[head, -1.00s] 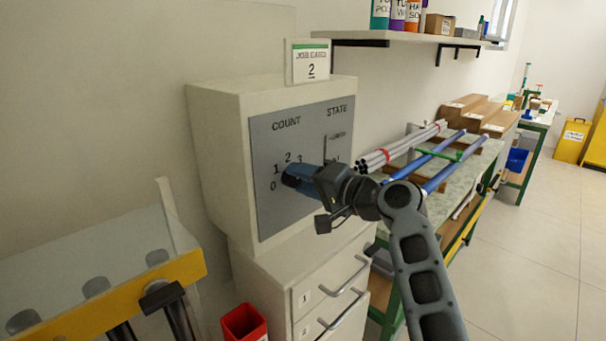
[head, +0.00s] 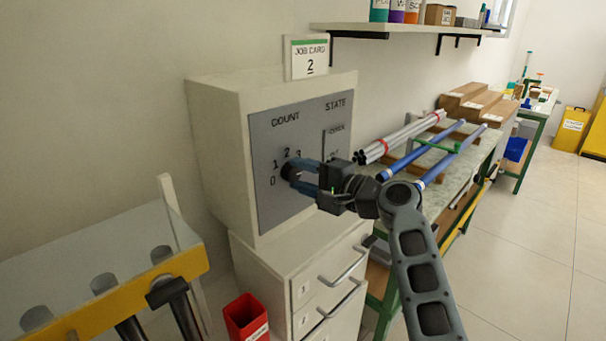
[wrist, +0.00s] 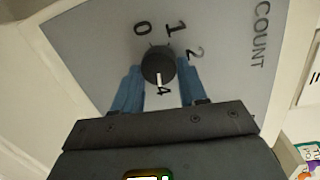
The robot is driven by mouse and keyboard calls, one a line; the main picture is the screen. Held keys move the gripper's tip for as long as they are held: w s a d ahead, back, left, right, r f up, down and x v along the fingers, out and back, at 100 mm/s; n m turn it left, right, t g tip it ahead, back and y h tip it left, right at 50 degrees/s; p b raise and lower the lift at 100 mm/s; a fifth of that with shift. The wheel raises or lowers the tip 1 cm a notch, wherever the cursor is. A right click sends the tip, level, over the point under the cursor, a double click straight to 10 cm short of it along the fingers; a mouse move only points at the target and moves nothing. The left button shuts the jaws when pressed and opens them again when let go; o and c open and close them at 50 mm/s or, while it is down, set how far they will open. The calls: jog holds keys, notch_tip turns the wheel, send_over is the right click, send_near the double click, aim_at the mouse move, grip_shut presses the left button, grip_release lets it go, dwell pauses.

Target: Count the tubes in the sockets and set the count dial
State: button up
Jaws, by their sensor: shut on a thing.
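The count dial (head: 290,170) is a round dark knob on the grey panel (head: 270,212) of a cream cabinet. In the wrist view the knob (wrist: 157,62) sits between the two blue fingers of my gripper (wrist: 158,78). In the head view my gripper (head: 300,174) is shut on the knob from the right. The knob's white mark points toward the 4; the 0, 1 and 2 are readable in the wrist view, and the 3 is hidden there. A socket rack (head: 110,308) with a yellow front stands lower left, with dark tubes below it and grey round shapes behind a clear cover.
A job card (head: 309,59) reading 2 stands on the cabinet. A STATE slot (head: 324,145) is right of the dial. A red bin (head: 247,318) and drawers (head: 325,285) are below. A bench (head: 455,180) with white and blue rods stands at right, beside open floor.

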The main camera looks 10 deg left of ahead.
jog(key=o, duration=1.1)
jog(key=shift+c, duration=0.2)
jog(key=shift+d, duration=0.1)
jog(key=b+v, duration=0.1)
jog(key=v, duration=0.6)
jog(key=shift+s+d, duration=0.25)
jog(key=shift+d, duration=0.05)
